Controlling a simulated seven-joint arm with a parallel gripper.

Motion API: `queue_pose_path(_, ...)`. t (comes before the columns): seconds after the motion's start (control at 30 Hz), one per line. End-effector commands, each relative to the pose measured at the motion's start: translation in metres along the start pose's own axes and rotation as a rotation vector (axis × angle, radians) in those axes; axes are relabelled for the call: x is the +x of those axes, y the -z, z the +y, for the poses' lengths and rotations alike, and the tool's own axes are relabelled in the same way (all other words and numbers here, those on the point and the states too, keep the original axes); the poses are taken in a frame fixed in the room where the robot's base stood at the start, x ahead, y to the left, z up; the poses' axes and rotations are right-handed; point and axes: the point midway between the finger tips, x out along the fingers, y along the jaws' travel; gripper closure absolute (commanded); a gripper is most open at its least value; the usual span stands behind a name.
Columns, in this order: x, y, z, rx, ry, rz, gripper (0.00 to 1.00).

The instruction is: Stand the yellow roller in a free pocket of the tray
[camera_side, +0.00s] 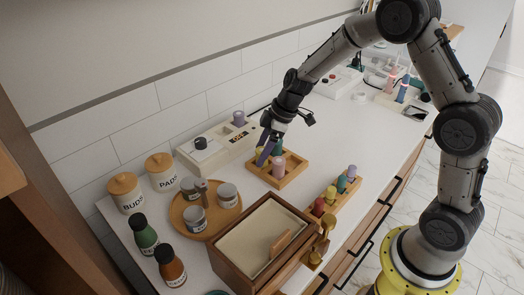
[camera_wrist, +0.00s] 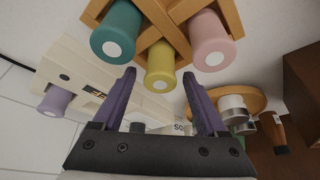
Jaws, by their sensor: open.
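The wooden tray (camera_side: 292,179) has crossed dividers and stands on the counter. In the wrist view, a teal roller (camera_wrist: 118,38), the yellow roller (camera_wrist: 160,65) and a pink roller (camera_wrist: 211,42) stand in separate pockets of the tray (camera_wrist: 236,14). The pink roller (camera_side: 278,165) also shows clearly in the side view. My gripper (camera_wrist: 159,78) is open, its purple fingers on either side of the yellow roller's end in the picture. I cannot tell whether they touch it. In the side view my gripper (camera_side: 266,150) is low over the tray and partly hides the rollers.
A wooden rack (camera_side: 322,222) with several coloured rollers, one yellowish (camera_side: 330,194), stands to the right of the tray. A cream device (camera_side: 215,145) holding a purple roller (camera_side: 239,118) is behind. A round wooden tray (camera_side: 228,215) with jars and an open box (camera_side: 262,240) stand in front.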

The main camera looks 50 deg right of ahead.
Motion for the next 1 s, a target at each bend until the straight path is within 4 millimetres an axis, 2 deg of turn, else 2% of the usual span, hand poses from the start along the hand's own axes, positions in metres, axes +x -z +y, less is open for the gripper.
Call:
queue_pose_path(0.5, -0.095, 0.000, 0.001, -0.001, -0.004, 0.002, 0.25)
queue_pose_path(0.7, -0.115, 0.000, 0.001, 0.001, -0.002, 0.001, 0.25)
queue_pose_path(0.87, -0.119, 0.000, 0.000, 0.001, -0.001, 0.000, 0.25)
queue_pose_path(1.0, -0.131, 0.000, -0.011, 0.023, -0.014, -0.003, 0.25)
